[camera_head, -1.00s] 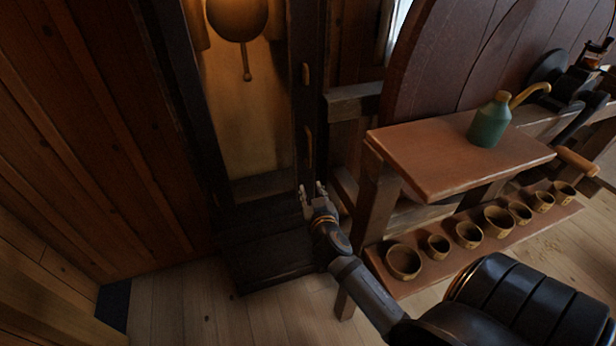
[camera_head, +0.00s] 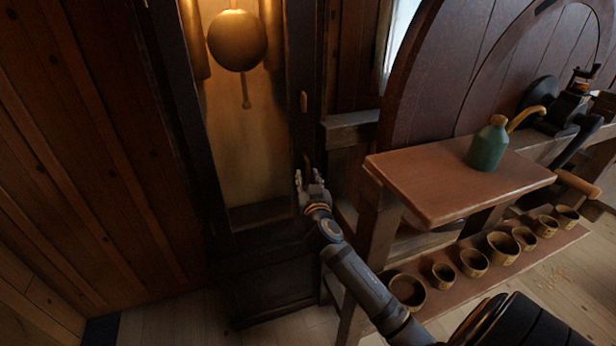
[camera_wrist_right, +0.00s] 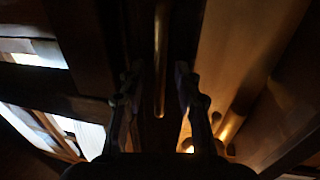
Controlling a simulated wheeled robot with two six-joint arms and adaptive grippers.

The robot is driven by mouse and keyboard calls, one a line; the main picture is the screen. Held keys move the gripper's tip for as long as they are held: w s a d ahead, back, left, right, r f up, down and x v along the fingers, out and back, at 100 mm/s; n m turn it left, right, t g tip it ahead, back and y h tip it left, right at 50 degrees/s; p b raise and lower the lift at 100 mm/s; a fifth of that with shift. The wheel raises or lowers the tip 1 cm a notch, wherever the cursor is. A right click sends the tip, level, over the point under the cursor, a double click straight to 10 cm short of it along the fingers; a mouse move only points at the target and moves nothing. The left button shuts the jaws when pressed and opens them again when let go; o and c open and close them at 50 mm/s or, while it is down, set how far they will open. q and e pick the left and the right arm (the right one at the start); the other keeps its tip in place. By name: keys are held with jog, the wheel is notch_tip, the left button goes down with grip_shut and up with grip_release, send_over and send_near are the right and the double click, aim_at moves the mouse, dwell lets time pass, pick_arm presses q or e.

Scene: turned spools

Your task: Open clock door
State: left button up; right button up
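The tall dark clock case stands at the centre left in the head view, with its glazed door (camera_head: 292,130) showing a brass pendulum bob (camera_head: 237,40). The long brass door handle (camera_head: 307,160) is on the door's right stile, partly hidden behind my right gripper (camera_head: 311,177). In the right wrist view the handle (camera_wrist_right: 160,70) runs down between the two fingers of my right gripper (camera_wrist_right: 158,100). The fingers are apart, with a gap on each side of the handle. The door looks closed. My left gripper is not in view.
A wooden bench (camera_head: 450,180) stands close right of the clock, with a green oil can (camera_head: 488,145) on top and several small cups (camera_head: 472,262) on its lower shelf. A large dark wheel (camera_head: 430,60) is behind it. Floor (camera_head: 160,318) shows at lower left.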

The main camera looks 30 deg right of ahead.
jog(key=shift+w, duration=0.15)
grip_shut()
dwell(0.6)
